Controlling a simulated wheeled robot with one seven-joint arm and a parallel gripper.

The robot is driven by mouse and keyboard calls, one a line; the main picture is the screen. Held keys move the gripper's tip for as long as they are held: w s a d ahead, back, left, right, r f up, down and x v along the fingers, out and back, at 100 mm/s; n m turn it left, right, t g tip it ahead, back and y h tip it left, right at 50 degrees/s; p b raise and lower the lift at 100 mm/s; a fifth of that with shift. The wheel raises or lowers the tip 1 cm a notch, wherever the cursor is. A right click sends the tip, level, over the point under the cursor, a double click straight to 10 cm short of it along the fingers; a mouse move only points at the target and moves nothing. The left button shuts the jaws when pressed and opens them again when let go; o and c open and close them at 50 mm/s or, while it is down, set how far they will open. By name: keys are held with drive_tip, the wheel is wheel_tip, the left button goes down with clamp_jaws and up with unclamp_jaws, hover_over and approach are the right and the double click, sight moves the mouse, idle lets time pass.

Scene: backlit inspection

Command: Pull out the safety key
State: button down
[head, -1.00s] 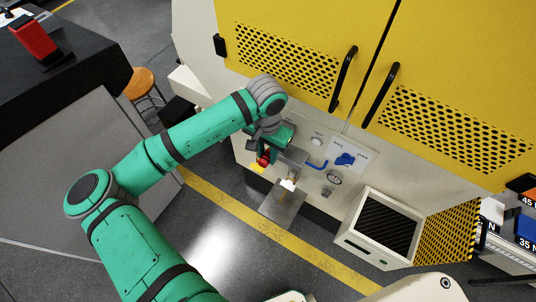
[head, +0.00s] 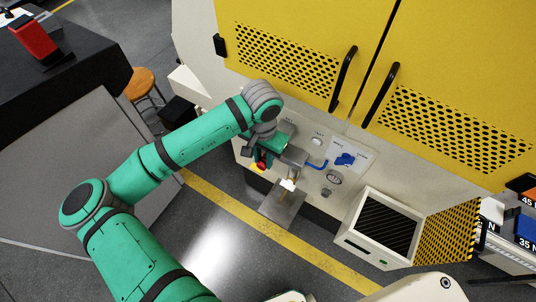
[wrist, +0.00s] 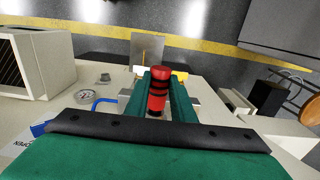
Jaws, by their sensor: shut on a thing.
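The safety key (wrist: 158,91), red with black bands, is between the two green fingers of my gripper (wrist: 160,90) in the wrist view. My gripper is shut on it. In the head view my gripper (head: 264,158) is low at the front panel of the yellow and cream machine, and a little of the red key shows there. My fingers and arm hide much of the key, and I cannot tell whether its inner end is still in its socket.
A cream box with a dark grille (head: 388,226) stands further right.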

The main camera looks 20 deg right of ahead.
sight(258, 166)
drive_tip(key=shift+s+a, duration=0.95)
drive_tip(key=shift+a, duration=0.3)
idle(0.5)
